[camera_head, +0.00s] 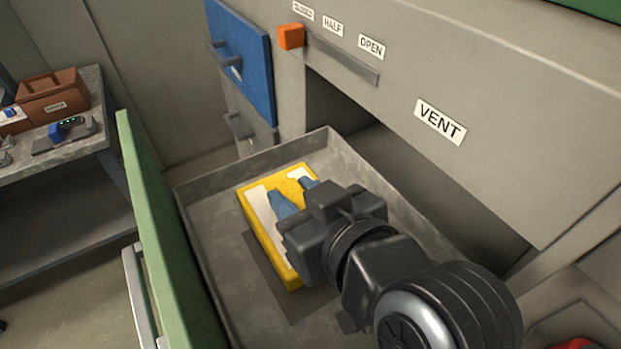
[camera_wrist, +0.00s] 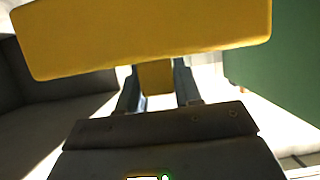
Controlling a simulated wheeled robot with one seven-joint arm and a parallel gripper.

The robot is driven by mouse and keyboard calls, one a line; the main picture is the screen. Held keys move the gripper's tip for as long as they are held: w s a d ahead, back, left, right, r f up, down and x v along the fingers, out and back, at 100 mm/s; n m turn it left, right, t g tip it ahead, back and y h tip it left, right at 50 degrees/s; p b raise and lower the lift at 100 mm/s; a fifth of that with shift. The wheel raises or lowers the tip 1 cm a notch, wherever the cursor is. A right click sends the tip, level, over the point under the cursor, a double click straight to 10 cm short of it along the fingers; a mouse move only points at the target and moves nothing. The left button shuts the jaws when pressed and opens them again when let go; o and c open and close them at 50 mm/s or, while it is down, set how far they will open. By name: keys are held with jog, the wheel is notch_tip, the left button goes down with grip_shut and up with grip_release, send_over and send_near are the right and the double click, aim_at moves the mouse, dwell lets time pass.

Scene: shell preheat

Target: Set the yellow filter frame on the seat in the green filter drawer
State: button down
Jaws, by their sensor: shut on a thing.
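The yellow filter frame (camera_head: 268,184), with white inner parts, is over the open filter drawer in the head view. My gripper (camera_head: 293,190) is shut on it, with blue fingers at its inner part. In the wrist view, the frame (camera_wrist: 150,35) spans the top and my gripper (camera_wrist: 157,80) pinches a yellow part below it. The drawer has a green front (camera_head: 160,225) and grey walls. A dark rectangular patch (camera_head: 272,285), likely the seat, shows on its floor, partly covered by the frame and my wrist. I cannot tell whether the frame touches the floor.
The grey cabinet (camera_head: 480,80) with the VENT label overhangs the drawer's back right. An orange slider knob (camera_head: 291,36) sits at its slot's left end. A blue panel with a handle (camera_head: 240,55) is behind. A side bench (camera_head: 75,150) at left holds a brown box (camera_head: 52,97).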

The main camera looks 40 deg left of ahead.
jog(key=shift+f, duration=0.95)
notch_tip(320, 180, down, 5)
jog(key=b, duration=0.4)
jog(key=shift+f+b, duration=0.5)
jog(key=shift+f, duration=0.1)
jog(key=c, duration=0.7)
grip_release()
jog(key=shift+r, duration=0.1)
jog(key=r, duration=0.4)
jog(key=shift+d+r, duration=0.2)
jog(key=shift+d, duration=0.05)
jog(key=d+r, duration=0.2)
jog(key=d, duration=0.1)
jog(key=d+r+b, duration=0.1)
jog(key=d+r, duration=0.1)
jog(key=d, duration=0.2)
jog(key=d+r, duration=0.2)
jog(key=d, duration=0.2)
jog(key=shift+w+d+r, duration=0.1)
jog(key=shift+d+r, duration=0.05)
jog(key=shift+r, duration=0.1)
